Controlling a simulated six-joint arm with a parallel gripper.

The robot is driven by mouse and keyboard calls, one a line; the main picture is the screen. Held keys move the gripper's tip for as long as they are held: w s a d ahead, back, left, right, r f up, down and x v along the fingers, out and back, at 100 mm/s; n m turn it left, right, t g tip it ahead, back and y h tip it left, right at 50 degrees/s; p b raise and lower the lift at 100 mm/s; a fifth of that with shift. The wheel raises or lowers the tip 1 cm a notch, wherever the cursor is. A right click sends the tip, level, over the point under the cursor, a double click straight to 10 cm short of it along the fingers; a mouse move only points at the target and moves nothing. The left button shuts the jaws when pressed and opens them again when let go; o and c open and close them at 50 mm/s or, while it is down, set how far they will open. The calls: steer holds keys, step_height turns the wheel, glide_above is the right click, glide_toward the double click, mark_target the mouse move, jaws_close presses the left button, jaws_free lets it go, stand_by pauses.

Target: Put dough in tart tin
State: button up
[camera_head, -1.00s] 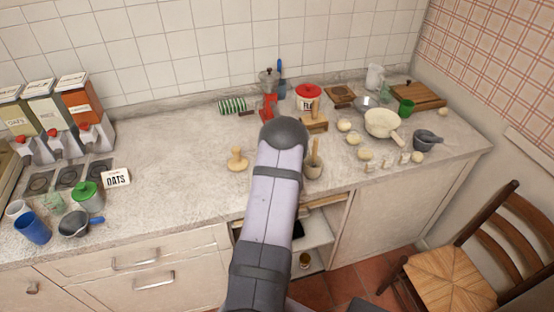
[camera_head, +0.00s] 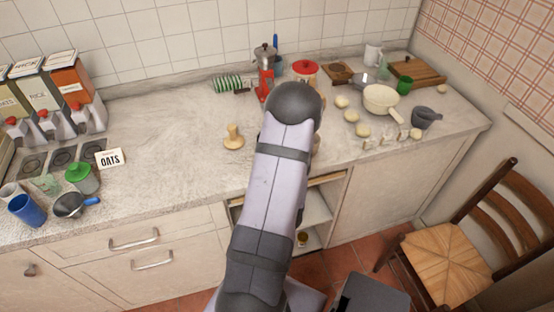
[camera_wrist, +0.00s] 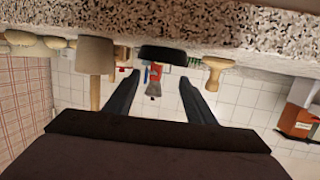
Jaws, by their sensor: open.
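Several pale round lumps that look like dough (camera_head: 351,116) lie on the right part of the counter, near a cream pan. In the wrist view, which is upside down, a dark round shallow object (camera_wrist: 163,53) sits on the counter just beyond my fingertips; it may be the tart tin, but I cannot be sure. My gripper (camera_wrist: 158,88) is open and empty, with its two dark fingers apart. In the head view my arm hides the gripper and the counter behind it.
A wooden knob-handled tool (camera_head: 233,137) stands left of my arm; a beige cup with a wooden handle (camera_wrist: 95,55) is near the fingers. The counter's left middle is clear.

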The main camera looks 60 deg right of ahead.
steer(key=shift+v, duration=1.1)
steer(key=shift+w+r, duration=0.1)
